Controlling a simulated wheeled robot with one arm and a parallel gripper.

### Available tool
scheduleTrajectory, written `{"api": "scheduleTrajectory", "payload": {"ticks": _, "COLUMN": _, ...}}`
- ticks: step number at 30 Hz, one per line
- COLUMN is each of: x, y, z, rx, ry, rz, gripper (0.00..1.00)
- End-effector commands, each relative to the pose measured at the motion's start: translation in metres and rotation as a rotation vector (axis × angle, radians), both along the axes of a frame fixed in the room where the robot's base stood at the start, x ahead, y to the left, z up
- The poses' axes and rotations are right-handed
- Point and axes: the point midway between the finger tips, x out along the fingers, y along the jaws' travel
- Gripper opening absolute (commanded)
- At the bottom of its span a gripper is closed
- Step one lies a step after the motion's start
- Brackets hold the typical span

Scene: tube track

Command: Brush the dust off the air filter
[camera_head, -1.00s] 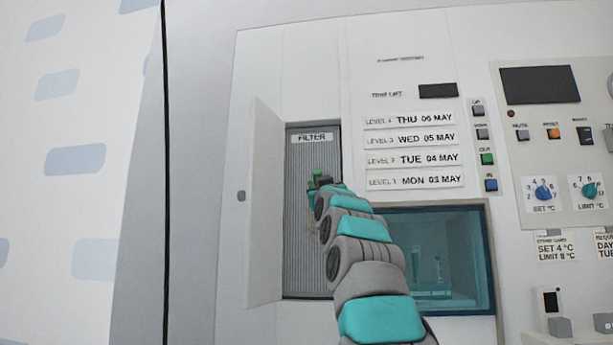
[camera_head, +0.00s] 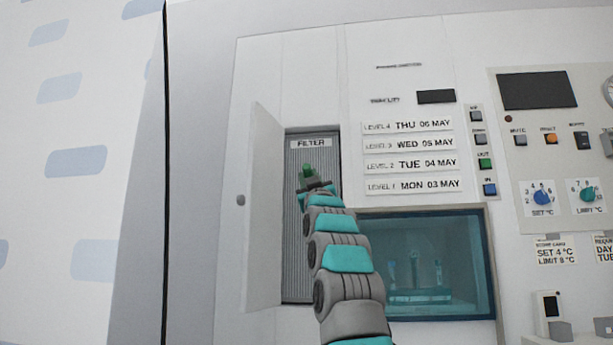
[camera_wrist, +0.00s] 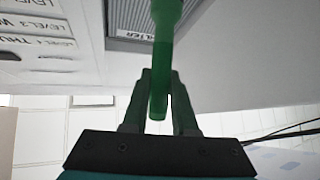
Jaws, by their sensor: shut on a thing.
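The air filter (camera_head: 298,250) is a grey ribbed panel in a recess of the white cabinet, under a "FILTER" label (camera_head: 311,143). In the wrist view part of the ribbed filter (camera_wrist: 132,14) shows at the top. My gripper (camera_head: 312,184) is in front of the filter's upper part, shut on a green handle, which I take for the brush (camera_head: 307,171). The green brush (camera_wrist: 160,75) runs up between the fingers in the wrist view. Its bristles are not visible, and I cannot tell whether it touches the filter. No dust is clearly visible; my arm hides the filter's lower right.
The filter door (camera_head: 264,210) stands open on the left of the recess. A glass window (camera_head: 425,225) with tubes behind it is at right. Level labels (camera_head: 409,164), buttons (camera_head: 484,163) and knobs (camera_head: 541,196) lie further right.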

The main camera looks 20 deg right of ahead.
Motion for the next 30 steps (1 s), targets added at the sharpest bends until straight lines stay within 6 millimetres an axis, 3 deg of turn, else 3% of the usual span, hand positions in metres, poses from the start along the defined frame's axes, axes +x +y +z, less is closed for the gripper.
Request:
{"api": "scheduleTrajectory", "payload": {"ticks": 11, "x": -0.001, "y": 0.006, "z": 0.007, "rx": -0.037, "ry": -0.057, "rz": -0.002, "gripper": 0.00}}
{"api": "scheduleTrajectory", "payload": {"ticks": 30, "x": 0.043, "y": -0.023, "z": 0.008, "rx": -0.037, "ry": -0.056, "rz": -0.002, "gripper": 0.00}}
